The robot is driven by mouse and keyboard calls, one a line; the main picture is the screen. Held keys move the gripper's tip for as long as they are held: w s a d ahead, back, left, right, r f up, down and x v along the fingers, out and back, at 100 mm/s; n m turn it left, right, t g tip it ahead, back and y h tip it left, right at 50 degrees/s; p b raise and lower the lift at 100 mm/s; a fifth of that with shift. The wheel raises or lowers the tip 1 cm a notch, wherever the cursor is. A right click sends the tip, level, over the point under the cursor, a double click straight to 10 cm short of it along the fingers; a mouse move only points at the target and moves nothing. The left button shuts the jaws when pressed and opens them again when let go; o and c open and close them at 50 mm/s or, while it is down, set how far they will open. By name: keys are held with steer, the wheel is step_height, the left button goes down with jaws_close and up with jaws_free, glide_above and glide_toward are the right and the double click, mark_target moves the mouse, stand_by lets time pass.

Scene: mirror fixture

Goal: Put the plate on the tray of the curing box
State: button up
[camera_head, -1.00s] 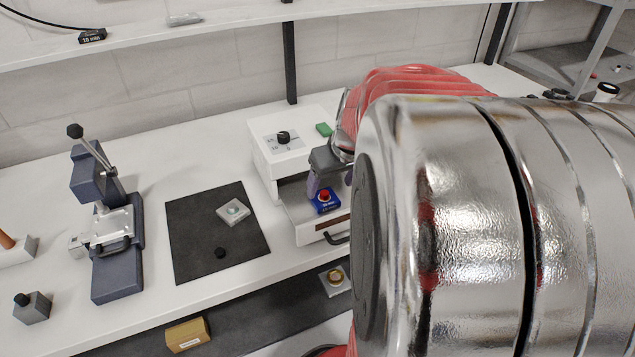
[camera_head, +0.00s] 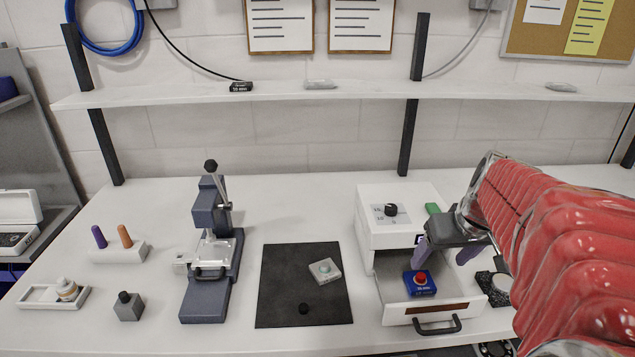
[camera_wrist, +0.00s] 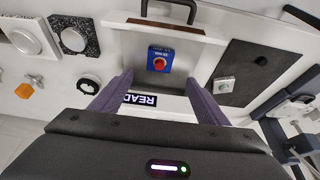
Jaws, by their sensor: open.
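The white curing box (camera_head: 372,222) stands right of centre with its tray (camera_head: 455,292) pulled out. A blue square block (camera_head: 424,290) with a red round top and white lettering sits in the tray. It also shows in the wrist view (camera_wrist: 159,67). A pale grey square plate (camera_head: 315,276) with a pale green disc lies on the dark mat. I cannot tell for certain which of these is the task's plate. My gripper (camera_head: 447,252) is open and empty above the tray. In the wrist view its purple fingers (camera_wrist: 160,80) stand apart, short of the blue block.
The tray has a black handle (camera_head: 438,327) in front. A dark mat (camera_head: 275,290) lies left of the box, with a blue-grey press (camera_head: 206,290) beyond it. A shelf (camera_head: 300,97) runs behind.

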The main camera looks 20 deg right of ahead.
steer(key=s+a+n, duration=0.1)
steer(key=s+a, duration=0.2)
steer(key=a, duration=1)
steer(key=s+a+n+t+y, duration=0.1)
steer(key=s+a+n, duration=0.1)
steer(key=a, duration=1.1)
steer(key=shift+s, duration=0.4)
steer(key=shift+d+r, duration=0.1)
steer(key=shift+d, duration=0.05)
